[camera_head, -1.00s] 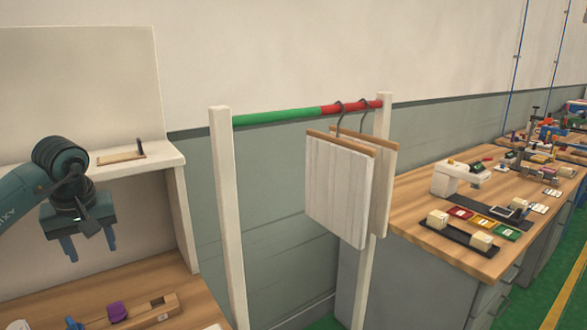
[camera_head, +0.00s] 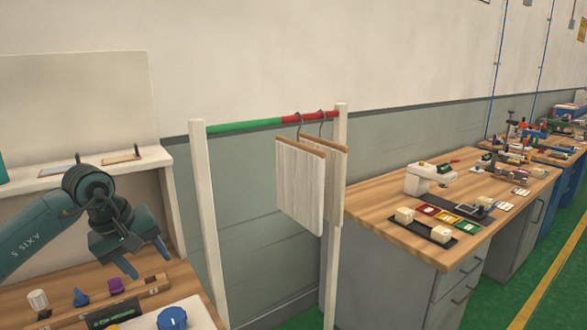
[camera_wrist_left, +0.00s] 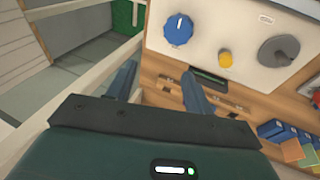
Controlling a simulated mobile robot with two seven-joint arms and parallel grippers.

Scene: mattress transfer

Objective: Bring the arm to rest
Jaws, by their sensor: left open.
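My left arm comes in from the left in the head view. Its gripper (camera_head: 149,264) is open and empty, with the fingers pointing down and apart above the wooden bench. In the left wrist view both fingers (camera_wrist_left: 160,75) are spread with nothing between them. Beyond them lie a pale panel (camera_wrist_left: 215,15) with a blue knob (camera_wrist_left: 179,29), a yellow button (camera_wrist_left: 225,59) and a grey knob (camera_wrist_left: 279,51). My right gripper is not in view.
A white-post rack (camera_head: 207,215) with a green and red rail (camera_head: 245,125) carries two hanging pale boards (camera_head: 299,185). A wooden holder (camera_head: 152,287) with small knobs lies on the left bench. A cluttered workbench (camera_head: 375,205) stands at right.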

